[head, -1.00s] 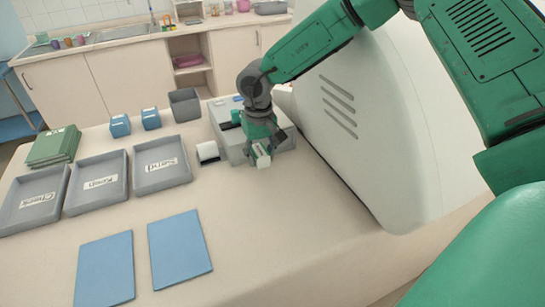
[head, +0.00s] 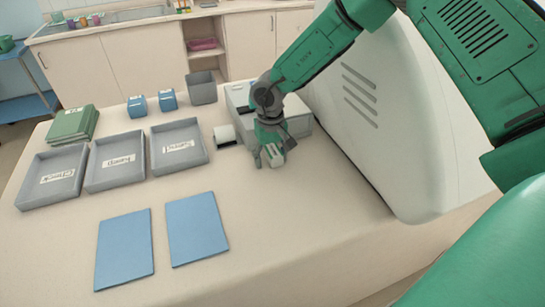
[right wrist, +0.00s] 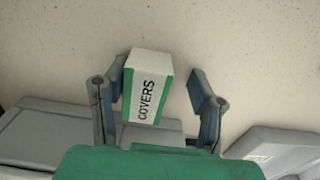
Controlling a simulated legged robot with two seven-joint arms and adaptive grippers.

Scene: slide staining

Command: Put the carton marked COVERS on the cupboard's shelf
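The carton marked COVERS (right wrist: 148,88) is a small white box with green edges. In the right wrist view it sits between the fingers of my right gripper (right wrist: 158,80), slightly tilted. It is against or very near the left finger, and a gap shows between it and the right finger. In the head view my right gripper (head: 272,156) is low over the table, with the white carton (head: 276,159) at its fingertips. I cannot tell whether the carton touches the table. The cupboard (head: 233,48) at the back has an open shelf niche (head: 205,55). My left gripper is out of view.
A grey box (head: 298,125) stands behind my gripper, beside a large white machine (head: 400,130). A white-and-dark block (head: 225,135) is to the left. Grey labelled trays (head: 115,180), blue cartons (head: 137,106), a grey bin (head: 201,88) and blue sheets (head: 125,250) lie farther left. The front right table is clear.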

